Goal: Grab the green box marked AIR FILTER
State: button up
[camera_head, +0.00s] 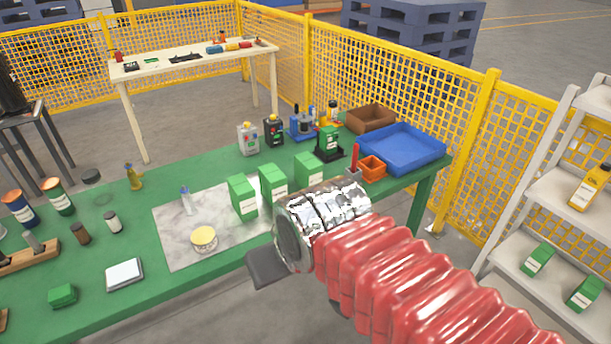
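Three upright green boxes with white labels stand in a row on the green table: a left one (242,198), a middle one (273,183) and a right one (309,170). Another green box (329,139) sits on a black stand behind them. Their label text is too small to read, so I cannot tell which says AIR FILTER. My gripper (267,268) shows as a dark piece at the table's front edge, in front of the row. My silver wrist and red-sleeved arm hide the rest of it, so its opening is not visible.
A blue tray (400,150), an orange bin (373,170) and a brown bin (370,119) stand at the table's right end. A yellow tin (204,238) sits on the grey mat (175,233). Yellow mesh fencing (400,93) stands behind.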

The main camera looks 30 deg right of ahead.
aim_at(308, 171)
jog(key=z, duration=0.05)
jog(key=i, duration=1)
jog(key=u, duration=0.05)
